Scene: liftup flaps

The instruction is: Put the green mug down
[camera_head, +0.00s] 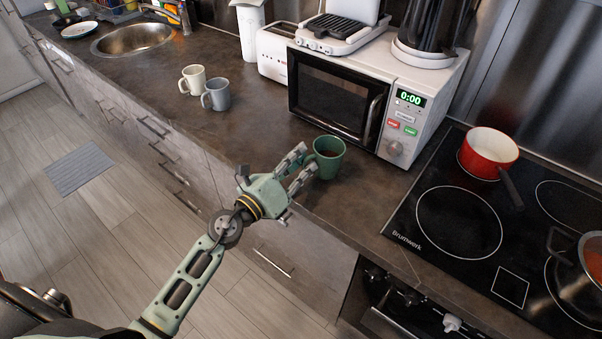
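The green mug (329,158) is upright at the front of the dark countertop, just before the microwave. It appears to rest on the counter, though a small gap under it would be hard to see. My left gripper (309,157) is at the mug's left side. Its two fingers are spread apart, with the tips close to the mug's near side; the lower finger overlaps the mug in the picture. The handle is not clearly visible, and contact cannot be made out. My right gripper is not in view.
A white microwave (337,97) stands behind the mug. A cream mug (193,80) and a grey mug (216,94) stand to the left on the countertop (255,125). The black cooktop (455,220) with a red pot (488,152) is at right. Clear counter lies between the mugs.

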